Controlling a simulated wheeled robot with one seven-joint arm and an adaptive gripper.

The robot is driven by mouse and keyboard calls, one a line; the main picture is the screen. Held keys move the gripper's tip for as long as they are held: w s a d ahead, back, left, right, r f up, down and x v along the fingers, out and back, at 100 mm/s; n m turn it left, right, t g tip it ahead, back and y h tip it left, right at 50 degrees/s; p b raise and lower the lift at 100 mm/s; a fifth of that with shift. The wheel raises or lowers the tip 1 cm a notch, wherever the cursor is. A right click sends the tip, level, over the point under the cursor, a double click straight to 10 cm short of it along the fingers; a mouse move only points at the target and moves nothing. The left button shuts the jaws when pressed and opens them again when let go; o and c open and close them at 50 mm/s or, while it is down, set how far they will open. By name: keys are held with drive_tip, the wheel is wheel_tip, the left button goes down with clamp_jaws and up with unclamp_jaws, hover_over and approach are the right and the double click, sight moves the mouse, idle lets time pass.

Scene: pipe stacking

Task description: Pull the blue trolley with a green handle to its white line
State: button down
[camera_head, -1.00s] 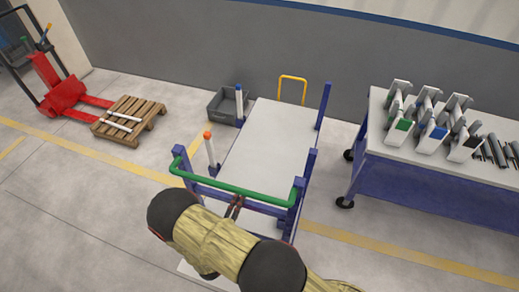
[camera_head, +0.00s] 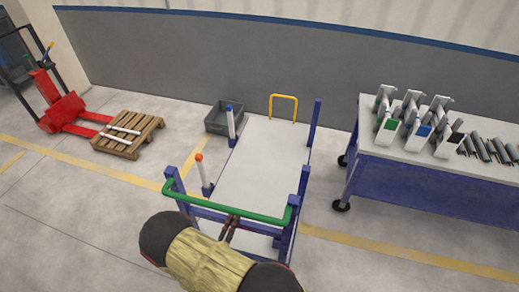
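The blue trolley (camera_head: 302,182) stands in front of me, with a pale flat deck and blue corner posts. Its green handle (camera_head: 266,217) runs across the end nearest me. My gripper (camera_head: 232,220) is at the middle of this handle, its dark fingers close together on the bar from my side. The fingertips are small and partly hidden, but they keep their place on the handle as the trolley moves. My arm covers the floor in front of the trolley. I cannot make out the white line.
An orange-tipped post (camera_head: 203,173) stands at the trolley's left side. A grey bin (camera_head: 216,119) and yellow hoop (camera_head: 284,98) are beyond. A workbench (camera_head: 425,190) with parts is at right. A wooden pallet (camera_head: 126,133) and red pallet truck (camera_head: 63,112) are at left.

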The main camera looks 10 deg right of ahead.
drive_tip(key=shift+w+a+r, duration=0.2)
drive_tip(key=shift+w+r, duration=0.15)
drive_tip(key=shift+s+f+b, duration=0.2)
drive_tip(key=shift+f+b, duration=0.75)
drive_tip(key=shift+b, duration=0.3)
drive_tip(key=c, duration=1.8)
unclamp_jaws()
drive_tip(key=o, duration=0.5)
drive_tip(key=shift+s+d+f, duration=0.1)
drive_tip(key=shift+s+f, duration=0.05)
drive_tip(key=shift+f, duration=0.15)
drive_tip(key=shift+o, duration=0.2)
